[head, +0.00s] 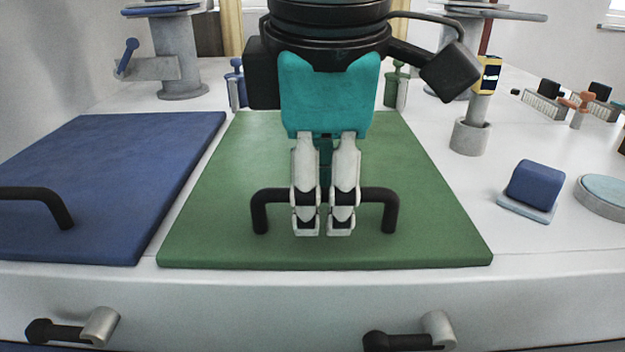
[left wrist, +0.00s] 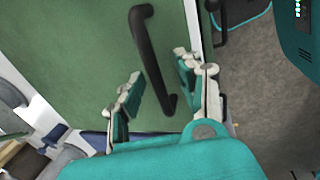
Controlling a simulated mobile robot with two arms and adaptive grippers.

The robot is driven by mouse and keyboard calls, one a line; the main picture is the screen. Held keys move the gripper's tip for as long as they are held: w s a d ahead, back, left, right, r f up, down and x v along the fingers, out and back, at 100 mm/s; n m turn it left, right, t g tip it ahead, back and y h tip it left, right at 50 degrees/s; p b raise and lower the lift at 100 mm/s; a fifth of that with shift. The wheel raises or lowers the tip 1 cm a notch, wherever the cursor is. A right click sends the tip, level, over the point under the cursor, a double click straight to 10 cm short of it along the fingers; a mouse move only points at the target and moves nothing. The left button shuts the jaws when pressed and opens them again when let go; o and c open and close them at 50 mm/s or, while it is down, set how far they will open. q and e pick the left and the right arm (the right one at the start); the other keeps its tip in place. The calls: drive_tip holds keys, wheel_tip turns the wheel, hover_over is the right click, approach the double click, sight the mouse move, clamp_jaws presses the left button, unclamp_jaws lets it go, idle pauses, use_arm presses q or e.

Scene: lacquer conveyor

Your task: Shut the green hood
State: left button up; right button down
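The green hood (head: 210,225) is a flat green panel lying level on the white counter in the head view. Its black bar handle (head: 262,205) stands near its front edge. My left gripper (head: 324,228), teal with pale fingers, is over the front of the hood at the handle. In the left wrist view the handle (left wrist: 147,50) runs between the two separated fingers of my left gripper (left wrist: 157,80), with gaps on both sides. The hood (left wrist: 75,60) fills much of that view. I do not see my right gripper.
A blue hood (head: 130,170) with a black handle lies to the left. A blue block (head: 536,186) and a round grey-blue piece (head: 605,192) sit to the right. Grey handles (head: 102,326) stick out of the counter's front. Behind stands a grey pedestal (head: 178,55).

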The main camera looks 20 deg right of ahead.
use_arm(q)
drive_tip(key=v, duration=1.2)
drive_tip(key=shift+s, duration=0.15)
